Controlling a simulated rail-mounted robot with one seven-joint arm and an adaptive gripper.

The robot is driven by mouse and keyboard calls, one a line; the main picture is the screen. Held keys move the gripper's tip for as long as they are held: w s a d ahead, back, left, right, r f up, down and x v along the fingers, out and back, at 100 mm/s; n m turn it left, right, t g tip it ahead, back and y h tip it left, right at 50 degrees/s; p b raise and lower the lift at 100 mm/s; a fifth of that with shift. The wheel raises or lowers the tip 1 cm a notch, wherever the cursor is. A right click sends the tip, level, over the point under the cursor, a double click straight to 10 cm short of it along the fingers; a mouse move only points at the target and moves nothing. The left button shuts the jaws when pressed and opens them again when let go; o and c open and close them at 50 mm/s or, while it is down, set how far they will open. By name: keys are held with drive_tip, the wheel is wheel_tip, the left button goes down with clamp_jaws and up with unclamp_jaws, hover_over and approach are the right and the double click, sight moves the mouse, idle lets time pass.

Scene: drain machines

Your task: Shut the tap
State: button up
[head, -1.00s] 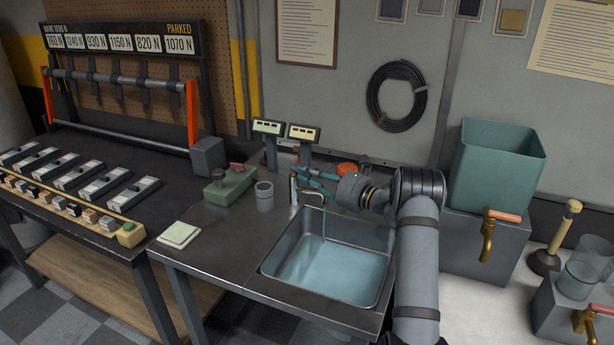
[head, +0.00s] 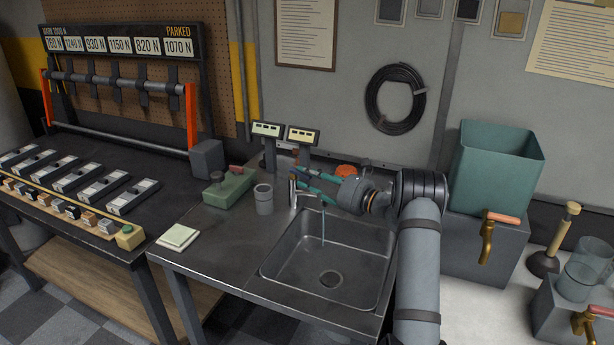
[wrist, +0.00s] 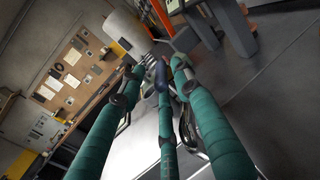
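The tap (head: 293,193) stands at the back left rim of the sink (head: 270,268) in the head view. A thin stream of water (head: 323,228) falls from its spout into the basin. The sink floor and dark drain (head: 331,279) show plainly. My gripper (head: 303,183), with teal fingers, reaches from the right to just behind and above the tap. In the wrist view my gripper's fingers (wrist: 158,72) stand apart, with no held object clear between them. Whether a finger touches the tap's handle cannot be told; the handle is partly hidden.
A grey cup (head: 264,199) and a green box (head: 229,187) stand left of the tap. Two small displays on posts (head: 301,135) and a red-orange knob (head: 346,170) are behind it. A teal tank (head: 497,170) stands right. The front left counter is mostly clear.

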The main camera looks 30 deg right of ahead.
drive_tip(key=v, duration=1.1)
